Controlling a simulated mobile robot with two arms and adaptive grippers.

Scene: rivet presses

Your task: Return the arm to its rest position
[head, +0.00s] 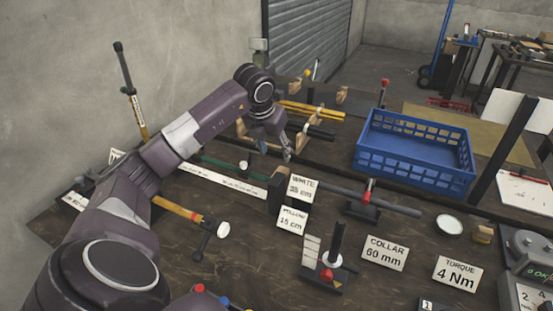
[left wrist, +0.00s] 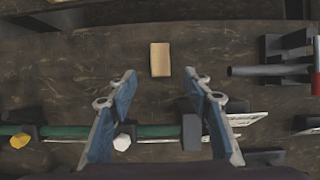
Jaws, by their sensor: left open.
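My left arm comes in from the left in the head view and reaches over the middle of the bench. Its gripper (head: 274,148) is above the bench, near the end of a green rod (head: 215,161). In the left wrist view the two blue-grey fingers of my left gripper (left wrist: 155,85) are spread apart with nothing between them. A small light wooden block (left wrist: 160,59) lies on the bench beyond the fingertips. The green rod (left wrist: 65,132) runs across below the fingers. My right gripper is not in view.
A blue crate (head: 415,146) stands at the right. A grey rod on a red-topped stand (head: 366,196), a dark post on a base (head: 335,245), and label cards such as COLLAR 60 mm (head: 385,253) occupy the front. A wall (head: 60,70) rises at the left.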

